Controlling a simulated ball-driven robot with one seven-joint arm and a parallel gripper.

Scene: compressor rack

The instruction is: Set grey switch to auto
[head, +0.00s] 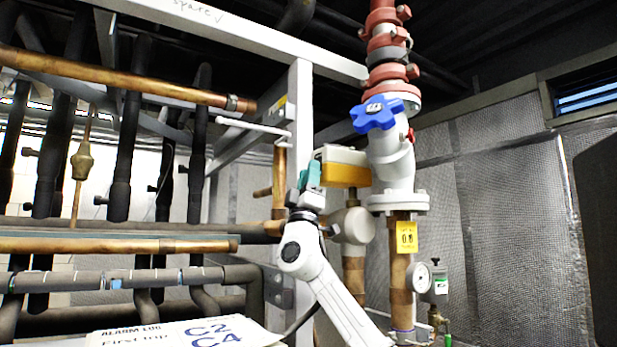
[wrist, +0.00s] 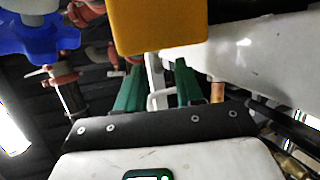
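My gripper (head: 309,176) is raised in the middle of the head view, close to the left side of a yellow-and-white box (head: 346,174). In the wrist view its two green fingers (wrist: 159,82) stand apart with a gap between them, and nothing is held. The yellow box (wrist: 160,25) fills the top middle there, just beyond the fingers. I cannot make out a grey switch clearly or read an auto mark. A small grey box (head: 278,288) with dark round parts is on the frame, left of my arm; I cannot tell if it holds the switch.
A blue handwheel valve (head: 378,113) on a red and white pipe stands right of my gripper. A gauge (head: 419,277) is lower right. Copper pipes (head: 120,77) and a steel frame post (head: 300,120) crowd the left. An alarm log sheet (head: 185,332) lies at the bottom.

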